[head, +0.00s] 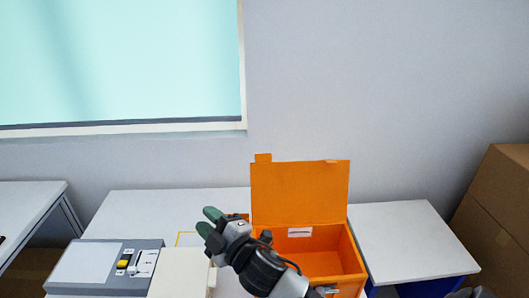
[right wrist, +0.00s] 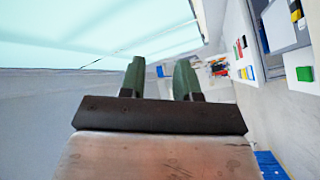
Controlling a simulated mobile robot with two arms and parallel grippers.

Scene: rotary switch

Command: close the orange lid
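The orange lid (head: 300,190) stands upright, open, at the back of the orange box (head: 354,270). The box's inside looks empty where it shows. My right gripper (head: 208,221) has green fingertips and is just left of the lid and box, pointing left and away from them. In the right wrist view its two green fingers (right wrist: 160,82) are apart with nothing between them, so it is open. My right forearm hides the box's front left part. My left gripper is not in view.
A grey panel with a yellow switch (head: 123,263) lies on the table at the left, next to a white block (head: 180,272). Cardboard boxes (head: 500,215) stand at the far right. The white tabletop right of the orange box (head: 410,240) is clear.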

